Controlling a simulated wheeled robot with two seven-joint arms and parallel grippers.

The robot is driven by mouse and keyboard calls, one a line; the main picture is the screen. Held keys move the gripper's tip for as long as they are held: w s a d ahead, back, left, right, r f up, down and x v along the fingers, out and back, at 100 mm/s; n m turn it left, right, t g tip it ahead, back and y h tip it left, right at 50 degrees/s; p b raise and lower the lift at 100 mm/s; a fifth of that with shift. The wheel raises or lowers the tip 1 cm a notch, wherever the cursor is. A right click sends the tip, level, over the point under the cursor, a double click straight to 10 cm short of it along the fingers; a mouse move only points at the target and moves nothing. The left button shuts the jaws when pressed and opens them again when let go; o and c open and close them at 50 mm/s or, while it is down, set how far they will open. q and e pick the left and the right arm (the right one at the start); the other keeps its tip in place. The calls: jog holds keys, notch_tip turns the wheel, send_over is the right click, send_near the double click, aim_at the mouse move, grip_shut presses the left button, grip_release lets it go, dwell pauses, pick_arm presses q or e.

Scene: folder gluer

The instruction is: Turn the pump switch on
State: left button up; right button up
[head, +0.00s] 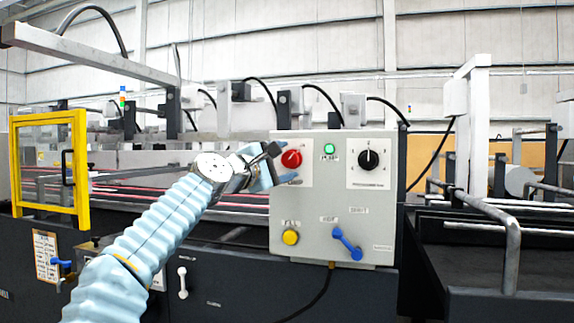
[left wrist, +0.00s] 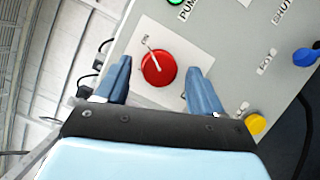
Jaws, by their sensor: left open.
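The red round switch (head: 291,158) sits on a white plate at the upper left of the grey control panel (head: 325,195). It also shows in the left wrist view as a red knob (left wrist: 158,68) with a pale pointer line towards the plate's upper-left part. A green lamp (head: 330,149) beside it has a label that starts "PUM" in the left wrist view. My left gripper (head: 287,162) is open at the red switch. In the left wrist view its two blue fingers stand on either side of the knob, with a gap on both sides. My right gripper is not in view.
The panel also carries a black dial (head: 369,159), a yellow button (head: 290,237) and a blue lever (head: 347,243). A yellow frame (head: 80,165) stands at the left, and metal rails (head: 480,205) run at the right. The space before the panel's lower half looks clear.

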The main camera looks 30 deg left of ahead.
pick_arm(q)
jog(key=s+a+f+b, duration=0.1)
jog(key=s+b, duration=0.3)
jog(key=s, duration=0.8)
jog(key=shift+a+f, duration=0.3)
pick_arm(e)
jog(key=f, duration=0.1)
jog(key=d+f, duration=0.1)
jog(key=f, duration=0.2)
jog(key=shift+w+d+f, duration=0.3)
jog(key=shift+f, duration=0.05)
pick_arm(q)
jog(key=shift+w, duration=0.1)
